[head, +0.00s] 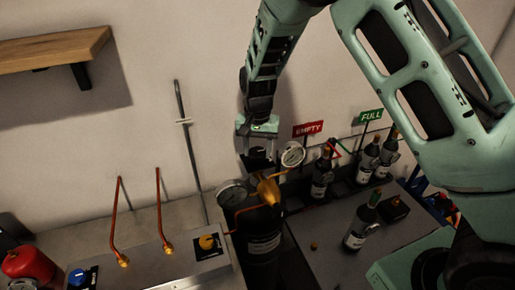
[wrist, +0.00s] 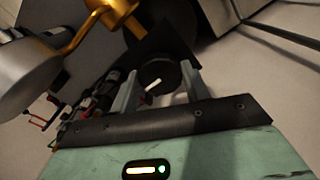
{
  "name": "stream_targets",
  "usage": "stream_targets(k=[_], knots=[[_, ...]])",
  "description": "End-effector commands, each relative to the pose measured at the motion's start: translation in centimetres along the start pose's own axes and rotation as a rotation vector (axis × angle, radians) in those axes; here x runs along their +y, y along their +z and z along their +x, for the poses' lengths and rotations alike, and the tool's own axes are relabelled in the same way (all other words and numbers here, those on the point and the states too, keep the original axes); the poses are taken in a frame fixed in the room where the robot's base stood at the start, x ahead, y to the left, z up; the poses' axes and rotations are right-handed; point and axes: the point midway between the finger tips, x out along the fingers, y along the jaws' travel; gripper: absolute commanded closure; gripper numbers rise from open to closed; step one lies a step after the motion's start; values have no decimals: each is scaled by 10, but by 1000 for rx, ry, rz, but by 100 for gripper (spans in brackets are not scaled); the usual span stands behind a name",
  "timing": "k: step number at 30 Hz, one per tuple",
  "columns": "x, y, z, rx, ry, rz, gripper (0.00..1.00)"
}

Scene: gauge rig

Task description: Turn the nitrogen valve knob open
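My gripper (head: 257,158) points down beside the gauges, in front of the back wall. In the wrist view its two fingers (wrist: 160,88) stand on either side of a round black knob (wrist: 160,75) with a white pointer mark. Little or no gap shows between knob and fingers, and I cannot tell whether they press on it. The knob sits in front of a dark plate (wrist: 170,42). No nitrogen label is readable. In the head view the gripper mostly hides this knob. A yellow knob (head: 208,242) and a blue knob (head: 78,277) sit on the bench, apart from the gripper.
A round gauge (head: 292,154) and a brass fitting (head: 268,190) sit close right of and below the gripper, above a dark cylinder (head: 262,245). Another gauge (head: 232,194) is lower left. Several bottles (head: 322,172) stand right. Copper pipes (head: 158,210) rise at left.

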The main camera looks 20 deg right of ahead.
Motion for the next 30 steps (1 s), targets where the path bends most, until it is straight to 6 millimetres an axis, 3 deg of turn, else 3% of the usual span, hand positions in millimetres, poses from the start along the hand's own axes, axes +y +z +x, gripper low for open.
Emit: stream_targets(k=[2, 14, 30], knots=[[0, 0, 0, 0, 0, 0, 76], [0, 0, 0, 1, -1, -53, 76], [0, -1, 1, 3, -1, -488, 76]])
